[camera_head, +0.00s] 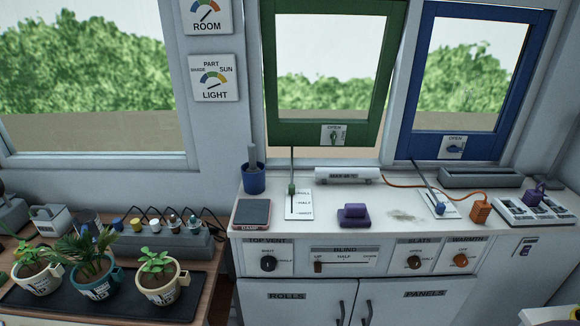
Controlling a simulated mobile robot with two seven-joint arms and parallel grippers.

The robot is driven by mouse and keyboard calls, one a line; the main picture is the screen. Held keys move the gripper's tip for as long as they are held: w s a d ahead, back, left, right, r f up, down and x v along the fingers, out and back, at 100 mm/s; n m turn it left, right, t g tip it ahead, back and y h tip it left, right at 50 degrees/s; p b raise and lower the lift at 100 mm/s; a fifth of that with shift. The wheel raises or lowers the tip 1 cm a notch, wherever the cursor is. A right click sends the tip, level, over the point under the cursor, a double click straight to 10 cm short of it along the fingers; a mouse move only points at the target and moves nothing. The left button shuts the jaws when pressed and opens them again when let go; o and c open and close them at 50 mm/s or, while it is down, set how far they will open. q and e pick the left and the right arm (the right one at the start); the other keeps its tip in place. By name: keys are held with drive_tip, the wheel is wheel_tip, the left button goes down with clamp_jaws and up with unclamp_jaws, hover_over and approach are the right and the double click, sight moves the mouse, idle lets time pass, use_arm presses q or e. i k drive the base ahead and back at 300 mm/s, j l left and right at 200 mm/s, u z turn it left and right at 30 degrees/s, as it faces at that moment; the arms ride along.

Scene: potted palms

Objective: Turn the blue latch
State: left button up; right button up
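The blue latch (455,148) is a small blue handle on a white plate marked OPEN. It sits on the bottom rail of the blue-framed window (428,146) at the upper right. Its handle looks roughly level, but it is too small to tell its exact angle. Neither of my grippers shows in the head view, and nothing is seen touching the latch.
The green-framed window (292,132) with a green latch (335,135) is to the left. Below, the white counter (385,230) holds a purple block (353,215), blue cup (254,178), orange block (481,208) with cable, and grey trough (480,176). Potted plants (163,278) stand lower left.

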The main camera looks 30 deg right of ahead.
sight(453, 149)
drive_tip(key=z, duration=1.95)
